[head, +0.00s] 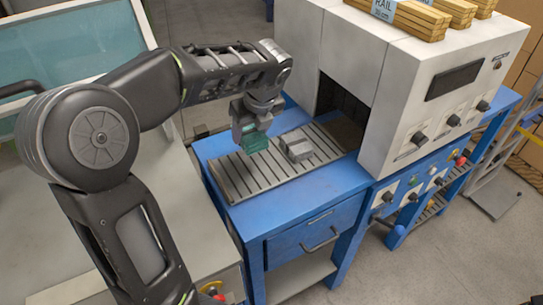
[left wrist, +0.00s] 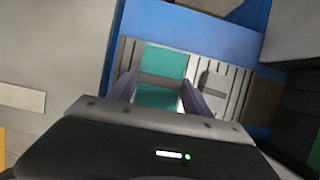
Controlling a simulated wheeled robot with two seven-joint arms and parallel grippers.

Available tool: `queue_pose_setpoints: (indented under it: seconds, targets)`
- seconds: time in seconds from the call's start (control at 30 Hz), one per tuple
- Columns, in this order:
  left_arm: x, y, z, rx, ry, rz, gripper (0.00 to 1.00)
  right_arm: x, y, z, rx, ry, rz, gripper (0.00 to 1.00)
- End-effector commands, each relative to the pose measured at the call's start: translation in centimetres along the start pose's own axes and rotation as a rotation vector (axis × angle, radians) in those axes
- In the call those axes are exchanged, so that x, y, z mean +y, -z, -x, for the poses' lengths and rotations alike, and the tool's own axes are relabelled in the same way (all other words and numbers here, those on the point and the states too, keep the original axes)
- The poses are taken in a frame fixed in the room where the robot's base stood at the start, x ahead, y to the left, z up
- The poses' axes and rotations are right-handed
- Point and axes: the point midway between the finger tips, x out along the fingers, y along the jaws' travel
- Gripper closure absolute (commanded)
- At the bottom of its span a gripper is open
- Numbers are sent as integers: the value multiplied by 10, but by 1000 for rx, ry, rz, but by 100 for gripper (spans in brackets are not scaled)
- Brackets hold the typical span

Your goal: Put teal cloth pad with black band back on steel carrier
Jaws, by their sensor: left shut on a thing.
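The teal cloth pad (head: 255,142) is held in my left gripper (head: 250,128), above the left part of the slatted bed. In the left wrist view the teal pad (left wrist: 163,62) sits between the two fingers of the gripper (left wrist: 160,92), which are shut on it. The carrier also shows in the left wrist view (left wrist: 212,86), right of the fingers. My right gripper is not in view.
The slatted bed (head: 240,187) lies on a blue bench (head: 225,152) and runs into the dark opening of a white machine (head: 400,85). Wooden rails (head: 412,18) lie on the machine. Slats in front of the carrier are bare.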

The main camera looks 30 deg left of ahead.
Motion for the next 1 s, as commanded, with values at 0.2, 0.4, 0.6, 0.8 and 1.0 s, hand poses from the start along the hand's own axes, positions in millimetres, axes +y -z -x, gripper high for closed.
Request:
queue_pose_setpoints:
  seconds: [0.2,0.4,0.6,0.8,1.0]
  targets:
    - [2,1,0,0,4,-11,80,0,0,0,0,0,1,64]
    - [2,2,-3,0,3,-11,80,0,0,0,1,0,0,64]
    - [3,13,-28,3,0,-12,80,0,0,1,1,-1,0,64]
    - [2,20,-47,1,3,-10,80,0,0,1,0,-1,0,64]
    - [2,20,-47,0,4,-10,80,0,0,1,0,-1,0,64]
